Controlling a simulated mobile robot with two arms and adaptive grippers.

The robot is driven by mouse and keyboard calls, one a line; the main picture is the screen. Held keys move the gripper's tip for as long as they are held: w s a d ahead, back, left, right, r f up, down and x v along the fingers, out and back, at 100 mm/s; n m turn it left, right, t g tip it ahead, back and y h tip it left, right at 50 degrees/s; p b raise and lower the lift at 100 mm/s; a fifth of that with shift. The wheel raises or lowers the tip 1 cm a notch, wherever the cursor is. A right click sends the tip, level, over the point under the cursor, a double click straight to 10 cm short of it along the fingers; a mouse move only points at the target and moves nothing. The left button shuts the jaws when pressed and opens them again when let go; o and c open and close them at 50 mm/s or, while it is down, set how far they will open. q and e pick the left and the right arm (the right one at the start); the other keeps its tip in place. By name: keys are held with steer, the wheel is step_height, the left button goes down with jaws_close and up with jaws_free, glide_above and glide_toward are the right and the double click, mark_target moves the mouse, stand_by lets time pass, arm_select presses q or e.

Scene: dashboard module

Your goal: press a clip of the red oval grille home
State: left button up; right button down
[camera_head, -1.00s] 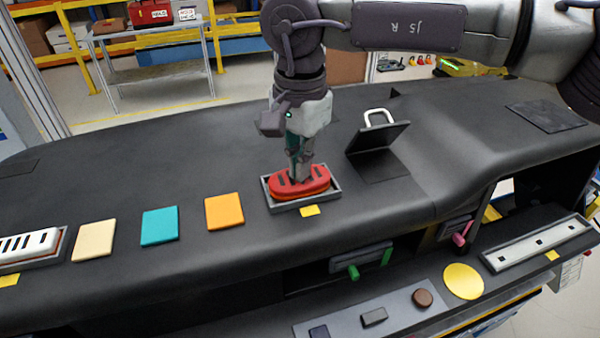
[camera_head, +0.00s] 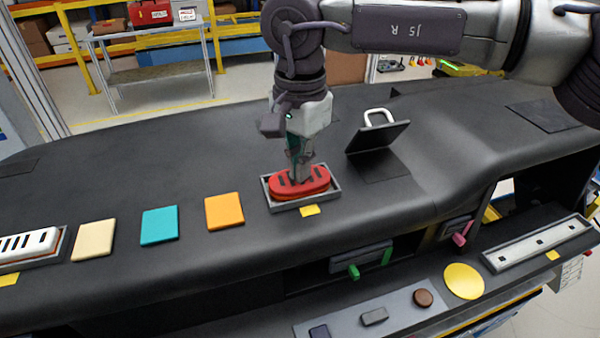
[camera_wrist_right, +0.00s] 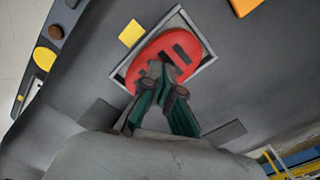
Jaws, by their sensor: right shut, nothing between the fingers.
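The red oval grille (camera_head: 314,186) with dark slots sits in a grey rectangular frame (camera_head: 334,196) on the dashboard's top. It also shows in the right wrist view (camera_wrist_right: 184,40), inside the same frame (camera_wrist_right: 207,60). My right gripper (camera_head: 298,181) points down with its fingers shut and empty. Its fingertips (camera_wrist_right: 165,62) are at the grille's upper surface and look to touch it. The gripper hides part of the grille, and its clips cannot be made out. My left gripper is not in view.
A yellow tag (camera_head: 310,210) lies just in front of the frame. Orange (camera_head: 224,211), teal (camera_head: 160,225) and cream (camera_head: 94,240) plates lie to the left. An upright flap with a white handle (camera_head: 378,138) stands to the right. The dashboard (camera_head: 180,180) behind the plates is clear.

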steer(key=shift+f, duration=0.3)
steer(key=shift+r, duration=0.1)
stand_by(0.5)
steer(key=shift+w+r+p, duration=0.1)
steer(key=shift+r+p, duration=0.4)
steer(key=shift+r, duration=0.2)
step_height(320, 180, up, 7)
steer(key=p, duration=0.4)
steer(key=shift+f, duration=0.15)
steer(key=shift+p, duration=0.35)
